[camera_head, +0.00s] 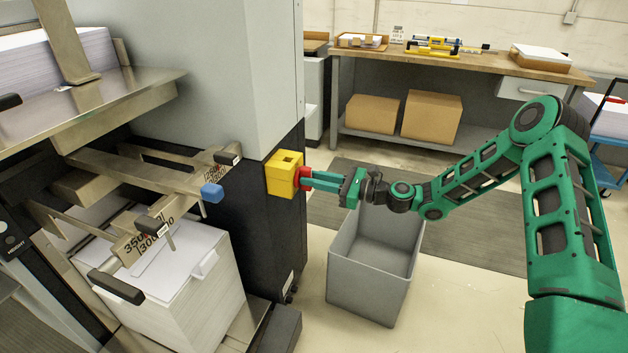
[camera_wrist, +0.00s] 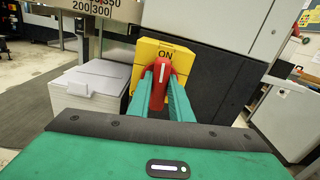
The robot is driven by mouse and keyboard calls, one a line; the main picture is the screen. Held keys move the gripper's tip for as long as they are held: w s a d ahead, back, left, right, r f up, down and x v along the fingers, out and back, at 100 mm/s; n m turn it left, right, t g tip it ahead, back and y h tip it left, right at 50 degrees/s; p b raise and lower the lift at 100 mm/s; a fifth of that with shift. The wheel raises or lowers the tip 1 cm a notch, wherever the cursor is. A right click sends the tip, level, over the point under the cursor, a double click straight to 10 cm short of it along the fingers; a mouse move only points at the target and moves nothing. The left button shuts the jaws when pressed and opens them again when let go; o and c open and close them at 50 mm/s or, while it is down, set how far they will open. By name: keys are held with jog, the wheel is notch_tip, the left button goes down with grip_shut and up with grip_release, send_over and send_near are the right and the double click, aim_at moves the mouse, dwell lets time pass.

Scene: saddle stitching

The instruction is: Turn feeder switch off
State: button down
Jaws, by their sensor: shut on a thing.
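The feeder switch is a yellow box (camera_head: 285,174) with a red handle (camera_head: 302,177), mounted on the dark lower side of the grey machine in the head view. The wrist view shows the yellow box (camera_wrist: 147,58) face on, with "ON" printed above the red handle (camera_wrist: 159,88). The handle carries a white line that stands nearly upright, towards "ON". My gripper (camera_head: 312,179) reaches in from the right, its two green fingers closed on both sides of the red handle. In the wrist view the fingers (camera_wrist: 160,84) cover the lower part of the box face.
A grey open bin (camera_head: 368,292) stands on the floor under my arm. A paper stack (camera_head: 185,292) and metal guides with a blue knob (camera_head: 212,193) lie left of the switch. A workbench (camera_head: 480,66) with cardboard boxes stands at the back.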

jog(key=shift+s+a+f+n, duration=0.1)
jog(key=shift+f+n, duration=0.1)
jog(key=shift+n, duration=2.6)
jog(key=shift+s+d+f+n, duration=0.1)
jog(key=shift+s+f+n, duration=0.05)
jog(key=shift+n, duration=2.65)
jog(key=shift+s+a+f+n, duration=0.1)
jog(key=shift+f+n, duration=0.1)
jog(key=shift+n, duration=2.6)
jog(key=shift+f, duration=0.1)
jog(key=c, duration=1.6)
grip_release()
jog(key=v, duration=1)
jog(key=shift+s+d, duration=0.1)
jog(key=shift+d, duration=0.3)
